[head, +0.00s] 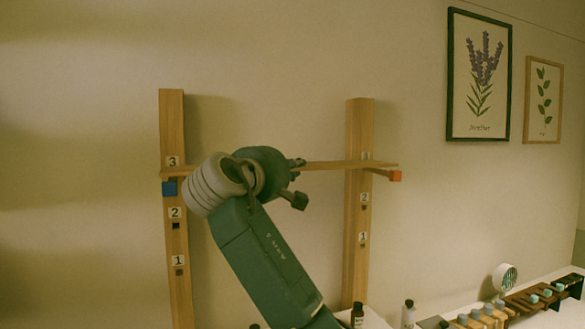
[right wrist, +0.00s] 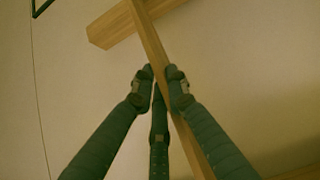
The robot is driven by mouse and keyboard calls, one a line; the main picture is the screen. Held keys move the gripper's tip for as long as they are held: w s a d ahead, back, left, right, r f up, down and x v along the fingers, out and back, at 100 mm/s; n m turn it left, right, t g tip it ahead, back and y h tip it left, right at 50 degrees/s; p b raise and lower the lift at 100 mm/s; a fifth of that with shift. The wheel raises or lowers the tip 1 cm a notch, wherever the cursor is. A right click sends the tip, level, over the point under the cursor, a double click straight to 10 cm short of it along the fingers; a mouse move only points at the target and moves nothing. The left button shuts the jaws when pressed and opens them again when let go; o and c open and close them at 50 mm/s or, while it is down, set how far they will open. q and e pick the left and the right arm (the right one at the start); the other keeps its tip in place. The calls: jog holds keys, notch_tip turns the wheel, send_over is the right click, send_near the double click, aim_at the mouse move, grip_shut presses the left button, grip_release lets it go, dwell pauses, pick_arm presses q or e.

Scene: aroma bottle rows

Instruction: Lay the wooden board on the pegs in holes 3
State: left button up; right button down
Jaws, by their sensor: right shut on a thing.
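The wooden board (head: 340,165) lies roughly level across the two posts, at the height of the number 3 labels. My right gripper (head: 297,180) is shut on the board between the posts. The right wrist view shows the board (right wrist: 149,40) between both fingertips (right wrist: 162,80). A blue-ended peg (head: 170,188) is just under the board's left end, below label 3 on the left post. An orange-ended peg (head: 394,176) is just under its right end. I cannot tell whether the board touches either peg. My arm hides part of the board. My left gripper is not in view.
The left post (head: 172,125) and right post (head: 359,125) stand against the wall, with empty lower holes. Small bottles (head: 357,315) and wooden racks (head: 480,318) stand on a white surface at lower right. Framed pictures (head: 479,75) hang at upper right.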

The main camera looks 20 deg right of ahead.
jog(key=shift+f+b, duration=0.3)
jog(key=shift+f, duration=0.05)
jog(key=c, duration=1.7)
grip_release()
jog(key=shift+o, duration=0.2)
jog(key=shift+s, duration=0.1)
